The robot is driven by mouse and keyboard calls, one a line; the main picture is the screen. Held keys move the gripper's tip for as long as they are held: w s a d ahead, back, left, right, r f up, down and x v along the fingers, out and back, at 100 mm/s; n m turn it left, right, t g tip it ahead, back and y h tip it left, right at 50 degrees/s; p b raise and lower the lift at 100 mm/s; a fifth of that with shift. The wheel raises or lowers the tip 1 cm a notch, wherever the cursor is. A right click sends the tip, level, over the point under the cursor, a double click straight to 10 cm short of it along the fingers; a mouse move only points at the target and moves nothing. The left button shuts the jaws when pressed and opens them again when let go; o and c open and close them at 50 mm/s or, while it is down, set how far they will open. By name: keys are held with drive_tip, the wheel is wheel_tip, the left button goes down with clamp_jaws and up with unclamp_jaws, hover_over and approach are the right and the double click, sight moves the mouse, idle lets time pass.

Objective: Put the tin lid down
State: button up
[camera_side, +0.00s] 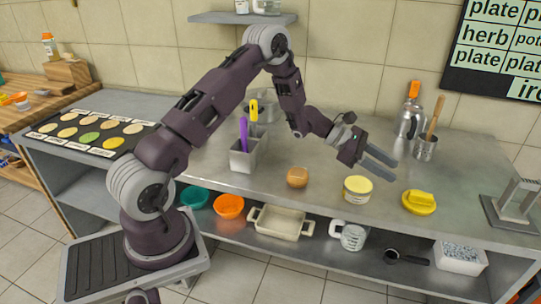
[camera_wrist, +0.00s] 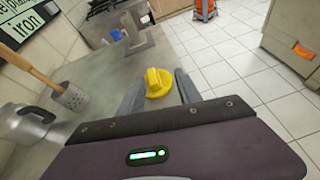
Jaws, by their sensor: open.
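The yellow tin lid (camera_side: 419,203), with a raised grip on top, lies on the metal counter near its front edge. A pale tin (camera_side: 357,191) with a yellow top surface stands to its left. My gripper (camera_side: 390,170) is open and empty, above the counter and up and left of the lid, with a gap between them. In the wrist view the lid (camera_wrist: 157,84) appears between my two fingers (camera_wrist: 160,88), beyond their tips. No part of the lid is held.
An orange-brown round object (camera_side: 297,177) sits left of the tin. A metal stand (camera_side: 514,203) is at the right end of the counter. A kettle (camera_side: 409,123) and a utensil holder (camera_side: 425,148) stand behind. Bare counter lies between the lid and the stand.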

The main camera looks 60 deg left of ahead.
drive_tip(key=s+d+r+m+g, duration=0.4)
drive_tip(key=s+d+r+m, duration=0.45)
drive_tip(key=r, duration=0.35)
drive_tip(key=s+d+r+m+g+y, duration=0.1)
drive_tip(key=s+d+r+m, duration=0.2)
drive_tip(key=s, duration=0.4)
drive_tip(key=s+r+m+g+y, duration=0.1)
drive_tip(key=s+r+m+y, duration=0.15)
drive_tip(key=s+m, duration=0.4)
drive_tip(key=s+a+m+t+y, duration=0.1)
drive_tip(key=s+a+m+y, duration=0.2)
drive_tip(key=s, duration=0.6)
drive_tip(key=s+a+m+t+y, duration=0.2)
drive_tip(key=s+a+m+y, duration=0.1)
drive_tip(key=s, duration=0.6)
drive_tip(key=a+m, duration=0.1)
drive_tip(key=a, duration=0.1)
drive_tip(key=shift+s+a+y, duration=0.35)
drive_tip(key=shift+s, duration=0.05)
